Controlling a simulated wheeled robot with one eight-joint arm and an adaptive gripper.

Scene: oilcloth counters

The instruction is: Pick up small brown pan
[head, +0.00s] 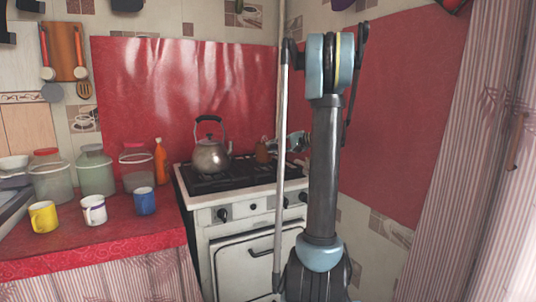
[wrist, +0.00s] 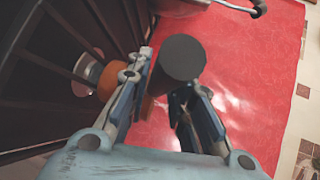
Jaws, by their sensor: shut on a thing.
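The small brown pan (head: 262,151) is at the right side of the stove top in the head view, partly hidden by my gripper (head: 279,145). In the wrist view its orange-brown body (wrist: 122,82) shows on both sides of my left finger, over the dark stove grate. A dark, round-ended handle (wrist: 183,58) stands between the fingers of my gripper (wrist: 166,85), seen almost end-on. My gripper is shut on the pan by this handle. I cannot tell whether the pan touches the grate.
A metal kettle (head: 211,155) stands left of the pan on the stove (head: 232,212). A red wall covering (head: 190,85) rises behind. The red counter (head: 110,238) at left holds several mugs and jars, and an orange bottle (head: 160,162).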

